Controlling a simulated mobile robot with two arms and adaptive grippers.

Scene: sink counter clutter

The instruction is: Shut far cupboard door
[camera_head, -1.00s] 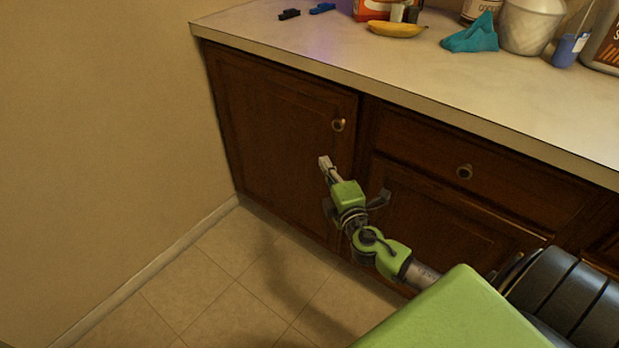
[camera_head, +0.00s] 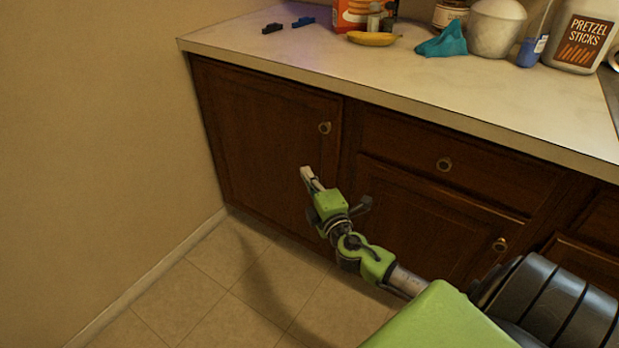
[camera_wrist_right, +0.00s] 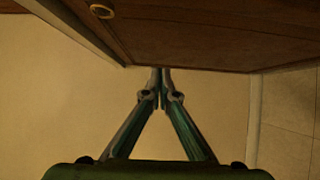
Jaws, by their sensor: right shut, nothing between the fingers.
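The far cupboard door (camera_head: 262,135) is the dark brown wooden panel at the left end of the counter, beside the wall. It looks flush or nearly flush with the cabinet front; a small gap cannot be ruled out. Its round brass knob (camera_head: 324,128) is near the upper right corner and also shows in the right wrist view (camera_wrist_right: 103,11). My right gripper (camera_head: 306,173) is shut and empty, below and left of the knob, in front of the door. In the wrist view its fingertips (camera_wrist_right: 160,72) meet near the door's edge; contact cannot be told. My left gripper is out of view.
A drawer (camera_head: 450,160) and another cupboard door (camera_head: 430,215) lie to the right. The countertop (camera_head: 400,75) above holds a banana (camera_head: 373,39), a teal cloth (camera_head: 443,42) and several containers. The beige wall (camera_head: 90,130) bounds the left. The tiled floor (camera_head: 215,290) is clear.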

